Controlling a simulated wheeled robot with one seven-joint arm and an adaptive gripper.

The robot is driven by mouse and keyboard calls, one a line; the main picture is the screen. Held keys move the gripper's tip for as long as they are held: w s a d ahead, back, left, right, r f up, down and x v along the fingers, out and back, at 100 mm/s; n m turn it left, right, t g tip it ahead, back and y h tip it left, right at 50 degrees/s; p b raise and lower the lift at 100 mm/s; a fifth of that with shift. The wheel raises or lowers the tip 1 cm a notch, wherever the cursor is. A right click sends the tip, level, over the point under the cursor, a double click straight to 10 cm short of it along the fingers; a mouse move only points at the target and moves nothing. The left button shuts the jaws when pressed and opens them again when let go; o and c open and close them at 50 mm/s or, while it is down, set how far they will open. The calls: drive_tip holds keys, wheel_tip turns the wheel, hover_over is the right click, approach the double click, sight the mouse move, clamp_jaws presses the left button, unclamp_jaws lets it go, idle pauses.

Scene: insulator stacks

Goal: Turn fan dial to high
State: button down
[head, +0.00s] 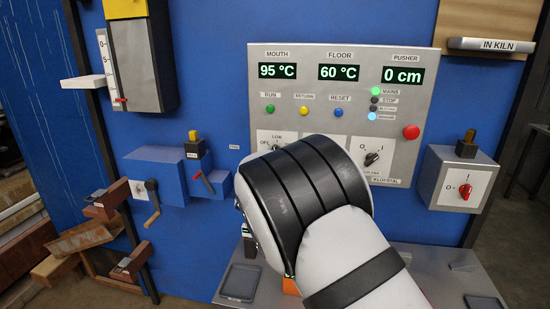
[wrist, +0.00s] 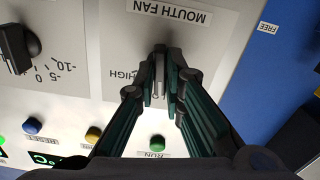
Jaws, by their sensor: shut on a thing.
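The fan dial (wrist: 160,50) is on a pale panel under an upside-down MOUTH FAN label in the wrist view. My gripper (wrist: 161,80) is shut on the dial, with a dark finger on each side of it. The HIGH mark (wrist: 124,75) shows to the left of the fingers in the wrist view. The fingers cover much of the dial, so I cannot tell exactly which mark it points to. In the head view, my arm hides the gripper and most of the dial; the OFF and LOW marks (head: 274,140) show just above the arm.
The control panel (head: 425,85) carries displays reading 95 °C, 60 °C and 0 cm. Below them are green, yellow and blue buttons (head: 303,110), another black knob (head: 373,158) and a red button (head: 411,132). A box with a red switch (head: 464,191) is at right.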

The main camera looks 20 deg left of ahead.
drive_tip(key=shift+m+b, duration=2.25)
drive_tip(key=shift+m, duration=4.65)
drive_tip(key=shift+a, duration=0.1)
drive_tip(key=c, duration=1.7)
unclamp_jaws()
drive_tip(key=shift+s, duration=0.1)
drive_tip(key=v, duration=1.2)
